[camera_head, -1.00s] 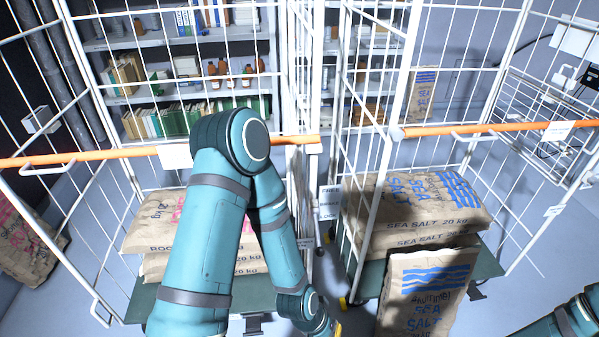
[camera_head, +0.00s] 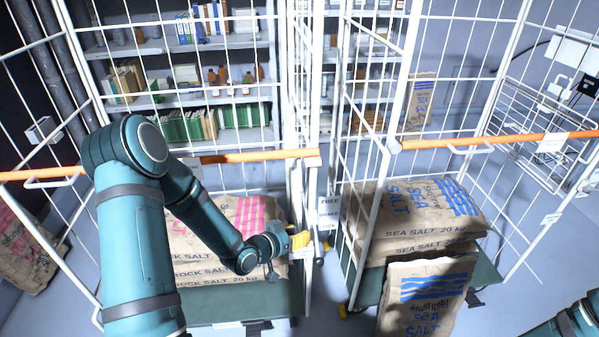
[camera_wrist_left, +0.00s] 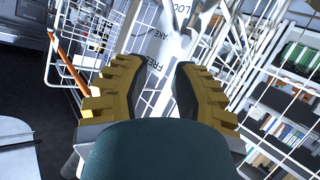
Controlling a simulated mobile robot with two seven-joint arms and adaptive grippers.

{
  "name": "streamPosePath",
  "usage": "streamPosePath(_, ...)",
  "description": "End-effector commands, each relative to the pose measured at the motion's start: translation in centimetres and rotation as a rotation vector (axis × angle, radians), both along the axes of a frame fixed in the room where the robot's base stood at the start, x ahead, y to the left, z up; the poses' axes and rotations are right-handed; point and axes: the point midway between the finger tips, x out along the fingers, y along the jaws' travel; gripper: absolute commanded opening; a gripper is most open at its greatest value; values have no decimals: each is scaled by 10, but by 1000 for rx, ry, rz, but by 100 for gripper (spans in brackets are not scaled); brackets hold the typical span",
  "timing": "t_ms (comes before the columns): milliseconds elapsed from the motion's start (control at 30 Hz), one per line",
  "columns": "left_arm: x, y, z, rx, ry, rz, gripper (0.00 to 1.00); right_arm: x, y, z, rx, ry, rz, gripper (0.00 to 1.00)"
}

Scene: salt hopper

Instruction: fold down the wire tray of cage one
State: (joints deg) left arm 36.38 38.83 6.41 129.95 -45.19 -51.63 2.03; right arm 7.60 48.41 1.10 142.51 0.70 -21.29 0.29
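Two white wire cages stand side by side: the left cage (camera_head: 305,90) and the right cage (camera_head: 398,100). I see no number telling which is cage one. A wire grid that looks like a tray (camera_head: 532,135) shows at the far right; whether it belongs to a cage is unclear. My left gripper (camera_head: 300,241) has yellow fingers near the right front post of the left cage. In the left wrist view the left gripper (camera_wrist_left: 158,85) is open, with a FREE/BRAKE/LOCK sign and white wires beyond its gap. My right gripper is out of view.
Orange bars cross the left cage (camera_head: 250,156) and right cage (camera_head: 490,142). Rock salt sacks (camera_head: 200,270) and sea salt sacks (camera_head: 420,215) lie on the green bases. One sack (camera_head: 425,295) stands before the right cage. Shelves (camera_head: 180,100) are behind.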

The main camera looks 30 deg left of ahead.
Motion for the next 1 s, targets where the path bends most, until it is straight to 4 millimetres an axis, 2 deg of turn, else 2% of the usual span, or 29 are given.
streamPosePath(33, 4, 28, 24, 27, -99, 4, 25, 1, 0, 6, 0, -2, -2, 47)
streamPosePath(100, 4, 55, 52, 61, -225, -16, 25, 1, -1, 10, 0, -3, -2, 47)
streamPosePath(200, -2, 81, 81, 103, -355, -49, 25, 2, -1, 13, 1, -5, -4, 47)
streamPosePath(333, -11, 97, 101, 135, -442, -82, 25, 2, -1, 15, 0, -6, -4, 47)
streamPosePath(467, -9, 99, 106, 142, -466, -96, 25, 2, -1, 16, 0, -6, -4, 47)
streamPosePath(567, 0, 94, 105, 141, -467, -99, 25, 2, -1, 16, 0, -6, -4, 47)
streamPosePath(1000, 77, 64, 105, 140, -464, -97, 25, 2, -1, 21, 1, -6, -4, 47)
